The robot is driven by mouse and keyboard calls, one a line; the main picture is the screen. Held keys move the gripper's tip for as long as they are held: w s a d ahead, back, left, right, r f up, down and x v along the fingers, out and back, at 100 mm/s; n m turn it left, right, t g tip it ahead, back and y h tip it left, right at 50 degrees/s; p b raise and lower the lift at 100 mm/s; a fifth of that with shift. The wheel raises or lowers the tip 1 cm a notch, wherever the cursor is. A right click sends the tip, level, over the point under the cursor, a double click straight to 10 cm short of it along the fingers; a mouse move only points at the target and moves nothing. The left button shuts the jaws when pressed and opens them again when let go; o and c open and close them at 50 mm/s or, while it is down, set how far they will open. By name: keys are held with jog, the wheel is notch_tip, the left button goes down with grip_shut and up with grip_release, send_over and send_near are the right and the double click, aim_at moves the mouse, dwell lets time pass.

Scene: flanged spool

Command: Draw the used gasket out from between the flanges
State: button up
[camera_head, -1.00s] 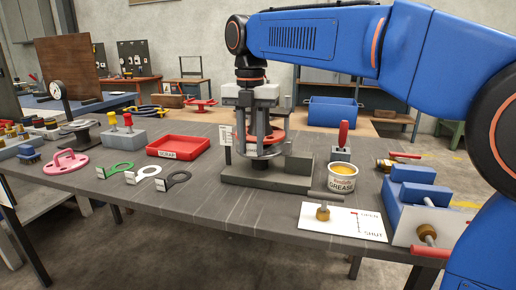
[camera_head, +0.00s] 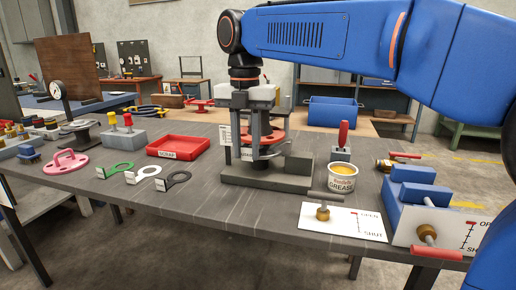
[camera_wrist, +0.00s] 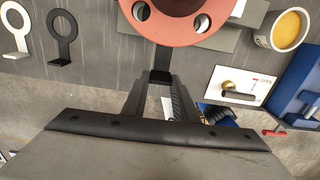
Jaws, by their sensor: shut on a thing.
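The flanged spool stands on a grey base (camera_head: 262,179) in mid-table. Its red-orange flange (camera_head: 270,137) shows behind my gripper's fingers, and in the wrist view the flange (camera_wrist: 178,24) fills the top middle, with bolt holes. My gripper (camera_wrist: 160,80) points at the flange's near side. It is shut on the dark tab of the used gasket (camera_wrist: 163,62), which sticks out from under the flange. The gasket's ring is hidden by the flange. In the head view my gripper (camera_head: 250,148) stands close in front of the spool.
A red scrap tray (camera_head: 178,147) lies to the left. Green (camera_head: 121,168), white (camera_head: 148,171) and black (camera_head: 178,178) tabbed rings lie in front of it. A grease tub (camera_head: 341,178), a valve card (camera_head: 342,222) and a blue vise-like block (camera_head: 415,195) stand at right.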

jog(key=s+a, duration=0.3)
jog(key=s, duration=0.6)
jog(key=shift+s+a, duration=0.25)
jog(key=shift+s, duration=0.05)
dwell(0.7)
notch_tip(320, 180, up, 6)
dwell(1.1)
